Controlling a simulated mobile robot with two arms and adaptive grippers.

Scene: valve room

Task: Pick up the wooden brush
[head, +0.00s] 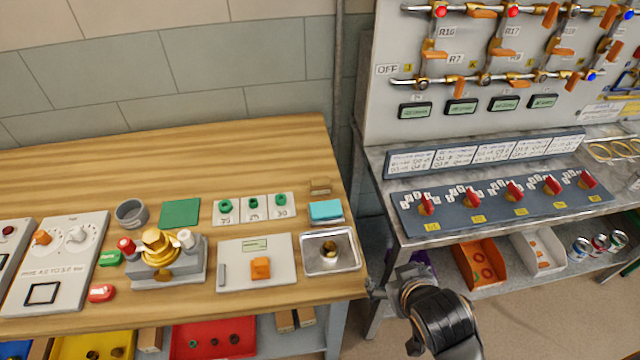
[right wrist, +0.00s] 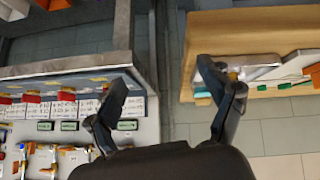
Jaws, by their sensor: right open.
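A small light-brown wooden block (head: 320,186), likely the wooden brush, lies near the right end of the wooden table, just behind a blue sponge-like block (head: 325,210). It is too small for me to make out bristles. My right gripper (head: 388,289) is in front of the table's right edge, over the gap beside the grey bench, apart from the block. In the right wrist view its two fingers (right wrist: 169,105) are spread and empty, with floor between them. I cannot make out the brush in the right wrist view. My left gripper is not in view.
A metal tray (head: 331,266) with a brass part stands at the table's front right corner. A white board (head: 257,277) and a brass valve fixture (head: 160,245) are left of it. The grey bench (head: 385,185) with red knobs stands right. The table's back is clear.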

